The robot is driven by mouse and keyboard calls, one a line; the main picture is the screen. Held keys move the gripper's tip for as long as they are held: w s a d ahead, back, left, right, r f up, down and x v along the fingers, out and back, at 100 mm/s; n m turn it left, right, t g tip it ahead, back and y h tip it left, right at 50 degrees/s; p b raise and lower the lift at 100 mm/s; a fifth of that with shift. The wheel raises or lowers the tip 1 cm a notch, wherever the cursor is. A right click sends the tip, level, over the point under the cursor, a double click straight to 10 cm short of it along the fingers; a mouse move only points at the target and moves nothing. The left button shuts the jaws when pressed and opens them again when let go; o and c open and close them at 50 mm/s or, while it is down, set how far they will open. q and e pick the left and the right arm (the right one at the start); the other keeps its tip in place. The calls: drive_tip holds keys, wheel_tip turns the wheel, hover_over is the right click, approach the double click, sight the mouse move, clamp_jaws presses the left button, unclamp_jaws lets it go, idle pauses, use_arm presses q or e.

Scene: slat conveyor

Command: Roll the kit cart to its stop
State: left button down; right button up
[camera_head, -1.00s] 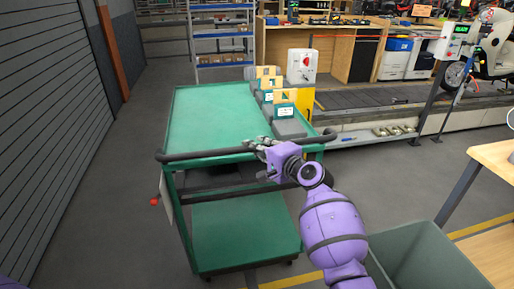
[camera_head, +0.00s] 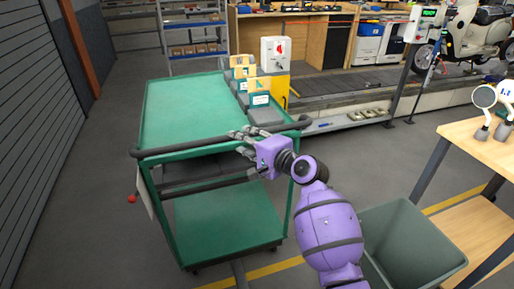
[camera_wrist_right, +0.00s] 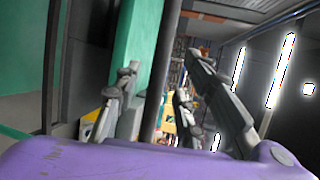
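The kit cart (camera_head: 185,112) is a green two-shelf cart with a dark push handle (camera_head: 185,151) across its near end. Its lower shelf (camera_head: 225,222) is bare. My right gripper (camera_head: 243,134) is at the handle's right part. In the right wrist view, the fingers of the right gripper (camera_wrist_right: 158,85) are apart, with the dark handle bar (camera_wrist_right: 162,75) between them. Gaps show beside the bar, so the gripper looks open around it. My left gripper is out of view. I cannot make out the cart's stop.
The slat conveyor (camera_head: 345,88) lies behind on the right. A grey bin (camera_head: 410,240) and a wooden bench (camera_head: 475,135) are at right. A shutter wall (camera_head: 35,120) is left, with clear floor between.

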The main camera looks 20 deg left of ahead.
drive_tip(key=v, duration=0.7)
drive_tip(key=shift+w, duration=0.1)
